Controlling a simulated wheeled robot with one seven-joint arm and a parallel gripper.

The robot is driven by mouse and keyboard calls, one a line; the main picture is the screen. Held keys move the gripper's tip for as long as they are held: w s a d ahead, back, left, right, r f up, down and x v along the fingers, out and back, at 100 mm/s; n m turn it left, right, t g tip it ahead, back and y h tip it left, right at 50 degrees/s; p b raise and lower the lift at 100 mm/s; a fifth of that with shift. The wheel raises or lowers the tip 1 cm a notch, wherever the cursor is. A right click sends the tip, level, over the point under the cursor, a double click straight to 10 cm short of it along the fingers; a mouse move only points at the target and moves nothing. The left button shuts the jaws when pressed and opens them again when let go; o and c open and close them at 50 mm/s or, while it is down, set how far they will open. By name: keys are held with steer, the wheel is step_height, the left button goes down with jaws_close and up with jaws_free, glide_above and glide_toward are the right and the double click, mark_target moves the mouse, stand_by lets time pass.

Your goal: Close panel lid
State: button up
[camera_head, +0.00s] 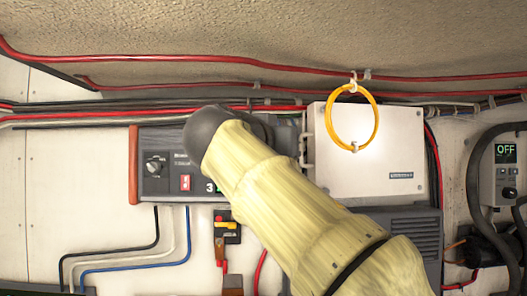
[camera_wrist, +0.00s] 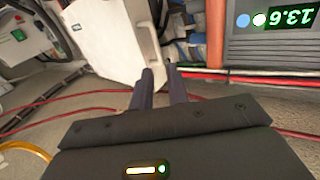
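The panel lid is the white square cover (camera_head: 385,165) right of centre in the head view, with its front face towards me and a small dark label low on its right. In the wrist view, which is turned over, the white lid (camera_wrist: 105,38) is at upper left. My gripper (camera_wrist: 160,70) shows there with two dark fingers a little apart and nothing clearly between them. The fingertips are close to the lid's edge and corner; I cannot tell whether they touch. In the head view my arm hides the gripper and the lid's lower left. How far the lid stands open is unclear.
A dark control panel (camera_head: 158,185) with a knob and red switch is left of the lid. An orange cable loop (camera_head: 375,120) hangs in front of the lid's top. Red cables (camera_head: 220,87) run above. A grey meter (camera_head: 505,165) reading OFF is at far right.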

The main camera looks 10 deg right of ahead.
steer(key=b+v, duration=0.1)
steer(key=v, duration=0.8)
steer(key=shift+s, duration=0.15)
steer(key=shift+d, duration=0.1)
steer(key=shift+c, duration=0.3)
